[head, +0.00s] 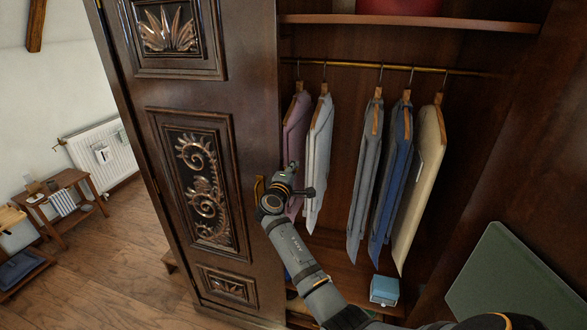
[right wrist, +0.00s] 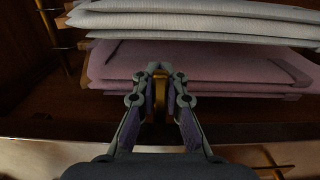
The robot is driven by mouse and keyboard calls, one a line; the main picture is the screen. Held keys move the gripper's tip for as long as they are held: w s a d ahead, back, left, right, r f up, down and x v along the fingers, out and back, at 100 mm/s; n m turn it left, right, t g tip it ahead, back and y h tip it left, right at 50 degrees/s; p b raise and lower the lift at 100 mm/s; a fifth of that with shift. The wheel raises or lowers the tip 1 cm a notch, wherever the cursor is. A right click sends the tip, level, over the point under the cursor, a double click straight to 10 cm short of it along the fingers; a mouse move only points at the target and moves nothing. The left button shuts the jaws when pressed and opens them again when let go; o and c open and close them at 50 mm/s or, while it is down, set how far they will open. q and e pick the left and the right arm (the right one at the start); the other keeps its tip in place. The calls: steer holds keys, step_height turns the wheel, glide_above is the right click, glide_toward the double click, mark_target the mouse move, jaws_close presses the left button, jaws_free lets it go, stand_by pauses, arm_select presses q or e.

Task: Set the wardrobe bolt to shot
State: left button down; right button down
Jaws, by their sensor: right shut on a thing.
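The dark carved wardrobe door (head: 130,130) stands at the left of the open wardrobe interior. A narrow brass handle (head: 259,187) sits at the door's right edge, about mid-height. My right gripper (head: 265,190) is at this edge and closed on the brass piece. In the right wrist view, its fingertips (right wrist: 160,92) pinch the upright brass bar (right wrist: 160,88) from both sides. I cannot tell a separate bolt from this brass piece, nor whether a bolt is shot or drawn. The gripper covers part of the brass. My left gripper is not in view.
Several garments (head: 320,150) hang from a brass rail (head: 345,67) just behind the gripper. A blue box (head: 384,290) stands on the wardrobe floor. A green panel (head: 515,285) is at the lower right. Wooden floor (head: 120,250) lies open at the left, before a radiator (head: 100,155).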

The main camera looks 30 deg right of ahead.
steer(key=shift+r, duration=0.15)
step_height(320, 180, up, 4)
steer(key=shift+f+p, duration=0.1)
steer(key=shift+p, duration=0.95)
steer(key=c, duration=1.9)
jaws_free()
steer(key=o, duration=0.5)
steer(key=shift+w+d, duration=0.15)
steer(key=shift+d, duration=0.05)
steer(key=shift+o, duration=0.2)
steer(key=shift+f, duration=0.15)
